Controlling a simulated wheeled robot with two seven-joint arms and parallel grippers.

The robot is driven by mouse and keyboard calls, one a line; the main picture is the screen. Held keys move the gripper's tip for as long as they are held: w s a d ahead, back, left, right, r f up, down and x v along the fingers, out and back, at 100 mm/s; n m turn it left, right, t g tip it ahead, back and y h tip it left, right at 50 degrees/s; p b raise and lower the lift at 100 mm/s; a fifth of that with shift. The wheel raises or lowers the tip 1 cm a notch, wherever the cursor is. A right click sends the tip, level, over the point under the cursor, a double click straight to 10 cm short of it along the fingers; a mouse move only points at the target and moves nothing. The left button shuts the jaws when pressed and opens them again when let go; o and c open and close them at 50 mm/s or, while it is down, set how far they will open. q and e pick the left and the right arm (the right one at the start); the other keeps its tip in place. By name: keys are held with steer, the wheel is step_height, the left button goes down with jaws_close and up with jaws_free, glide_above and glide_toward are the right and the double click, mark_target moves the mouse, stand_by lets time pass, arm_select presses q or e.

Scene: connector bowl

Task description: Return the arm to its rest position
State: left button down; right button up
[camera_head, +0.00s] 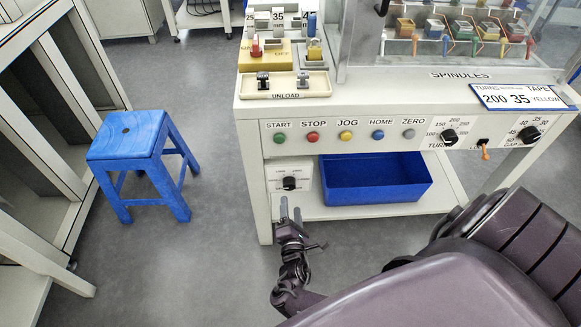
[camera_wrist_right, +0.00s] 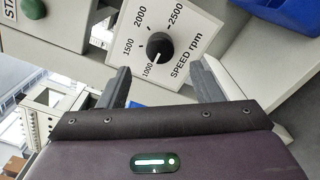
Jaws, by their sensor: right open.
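My right gripper (camera_head: 290,213) is in front of the white machine (camera_head: 253,175), below its button panel. It is open and nothing shows between its fingers. In the right wrist view, the open fingers of the gripper (camera_wrist_right: 162,84) frame the black speed knob (camera_wrist_right: 159,47) on its white dial plate. The knob's pointer is near the 1000 mark. The fingers look apart from the knob, though the exact gap is hard to tell. My right arm comes in from the lower right of the head view. My left gripper is not in view.
A blue bin (camera_head: 375,181) sits on the machine's lower shelf, right of the speed knob. A blue stool (camera_head: 128,138) stands on the floor to the left. White shelving (camera_head: 62,120) lines the left edge. The grey floor between stool and machine is clear.

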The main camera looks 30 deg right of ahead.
steer(key=shift+s+a, duration=0.2)
steer(key=shift+s, duration=0.2)
